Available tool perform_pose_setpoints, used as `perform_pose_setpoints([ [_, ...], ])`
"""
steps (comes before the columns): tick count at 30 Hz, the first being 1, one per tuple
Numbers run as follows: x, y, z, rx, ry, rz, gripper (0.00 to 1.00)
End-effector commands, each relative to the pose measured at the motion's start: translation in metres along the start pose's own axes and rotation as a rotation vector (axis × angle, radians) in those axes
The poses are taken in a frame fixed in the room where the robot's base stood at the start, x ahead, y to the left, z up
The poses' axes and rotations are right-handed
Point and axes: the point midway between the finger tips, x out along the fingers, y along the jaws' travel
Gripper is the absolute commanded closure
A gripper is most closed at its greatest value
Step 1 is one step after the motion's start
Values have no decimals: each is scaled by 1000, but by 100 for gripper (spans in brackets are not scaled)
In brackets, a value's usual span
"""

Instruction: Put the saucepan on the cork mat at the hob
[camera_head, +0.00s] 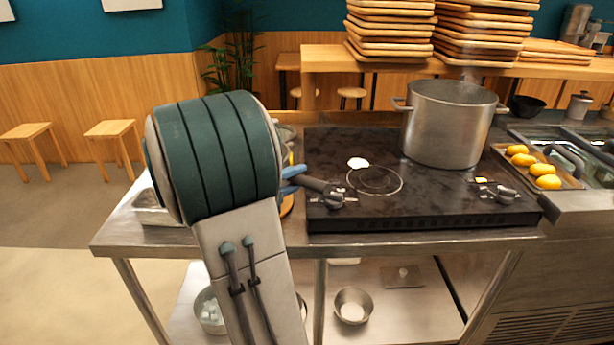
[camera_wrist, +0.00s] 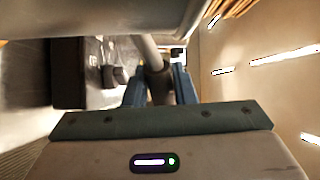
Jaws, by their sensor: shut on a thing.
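My gripper (camera_wrist: 160,88) is shut on the handle of the saucepan (camera_wrist: 151,52); its two blue fingers sit on either side of the handle. The pan's grey body (camera_wrist: 100,20) fills the top of the wrist view. In the head view my gripper (camera_head: 292,178) is at the left edge of the hob (camera_head: 400,215), with the dark handle (camera_head: 316,186) sticking out over the hob's front left corner. My arm hides most of the pan there. A thin brown edge, perhaps the cork mat (camera_head: 287,206), shows beside my arm; whether the pan touches it is hidden.
A large steaming pot (camera_head: 447,125) stands on the hob's back right. A tray of yellow items (camera_head: 534,166) lies right of the hob. Stacked wooden boards (camera_head: 390,30) stand on the shelf behind. The hob's front middle is clear. A bowl (camera_head: 353,306) stands on the lower shelf.

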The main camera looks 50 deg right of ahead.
Motion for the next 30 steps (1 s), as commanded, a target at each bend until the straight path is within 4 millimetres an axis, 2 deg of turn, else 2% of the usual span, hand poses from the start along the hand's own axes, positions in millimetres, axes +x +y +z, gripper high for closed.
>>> perform_pose_setpoints([
  [4,0,5,1,7,2,-4,100],
  [12,0,37,3,5,2,-4,100],
  [26,-1,41,3,7,1,-4,100],
  [27,-1,44,3,0,0,0,68],
  [29,-1,44,3,0,0,0,54],
  [30,-1,44,3,0,0,0,54],
])
